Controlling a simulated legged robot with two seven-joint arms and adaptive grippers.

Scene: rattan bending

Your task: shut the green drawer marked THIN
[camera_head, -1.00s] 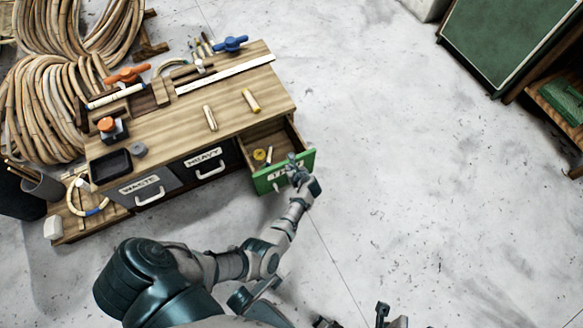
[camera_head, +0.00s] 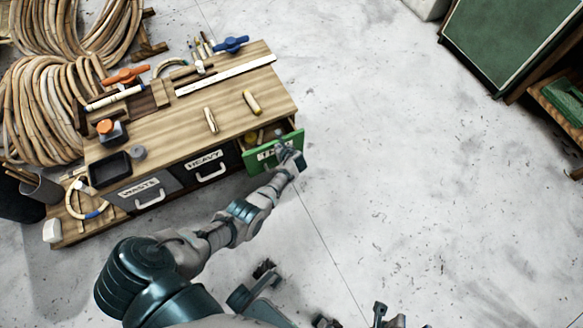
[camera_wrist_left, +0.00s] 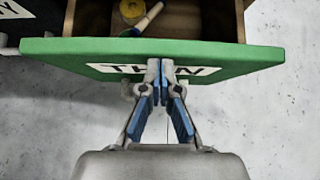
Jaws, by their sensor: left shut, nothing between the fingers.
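The green drawer marked THIN (camera_head: 292,143) is at the right end of the wooden bench and stands partly open. In the left wrist view its green front (camera_wrist_left: 235,53) runs across the picture, with the drawer's inside showing behind it. My left gripper (camera_head: 284,150) is at the drawer front, its fingers shut and empty. In the left wrist view the fingertips (camera_wrist_left: 160,68) lie over the THIN label at the middle of the front and appear to press on it. They hide part of the lettering. My right gripper (camera_head: 380,312) shows only in small part at the bottom edge.
A yellow roll (camera_wrist_left: 132,11) and a pale stick (camera_wrist_left: 148,17) lie in the drawer. The HEAVY drawer (camera_head: 205,165) and WASTE drawer (camera_head: 145,190) beside it are shut. Tools and rattan pieces lie on the bench top (camera_head: 165,140). The floor to the right is clear.

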